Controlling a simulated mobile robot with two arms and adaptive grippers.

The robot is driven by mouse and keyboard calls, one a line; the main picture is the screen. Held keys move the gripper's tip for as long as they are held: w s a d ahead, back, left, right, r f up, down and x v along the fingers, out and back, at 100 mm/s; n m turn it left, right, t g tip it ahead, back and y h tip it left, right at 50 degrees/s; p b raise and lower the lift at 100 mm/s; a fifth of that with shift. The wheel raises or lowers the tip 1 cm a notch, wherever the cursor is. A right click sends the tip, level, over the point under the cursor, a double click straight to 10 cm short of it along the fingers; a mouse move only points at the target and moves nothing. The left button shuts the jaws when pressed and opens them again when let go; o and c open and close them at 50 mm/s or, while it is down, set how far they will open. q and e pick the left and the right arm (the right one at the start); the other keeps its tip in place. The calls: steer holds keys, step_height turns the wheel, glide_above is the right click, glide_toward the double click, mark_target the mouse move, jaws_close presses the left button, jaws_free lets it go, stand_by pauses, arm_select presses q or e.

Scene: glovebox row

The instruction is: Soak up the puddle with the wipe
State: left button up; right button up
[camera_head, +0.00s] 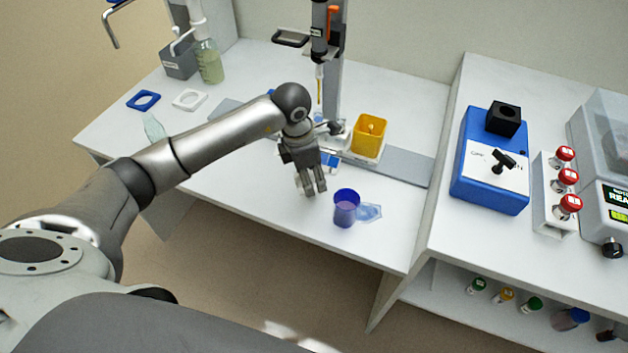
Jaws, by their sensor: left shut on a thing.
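A pale blue puddle (370,212) lies on the white bench, right beside a blue-purple cup (345,208). My left gripper (311,188) points down over the bench, to the left of the cup and puddle and apart from them. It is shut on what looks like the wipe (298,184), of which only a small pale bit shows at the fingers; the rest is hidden. My right gripper is not in view.
A yellow container (370,134) and a dispenser stand (331,70) are behind the gripper. The bench's front edge (300,238) is close. A green bottle (208,64) stands at the back left.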

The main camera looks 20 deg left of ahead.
arm_select(q)
steer(key=shift+r+p, duration=0.3)
steer(key=shift+r, duration=0.7)
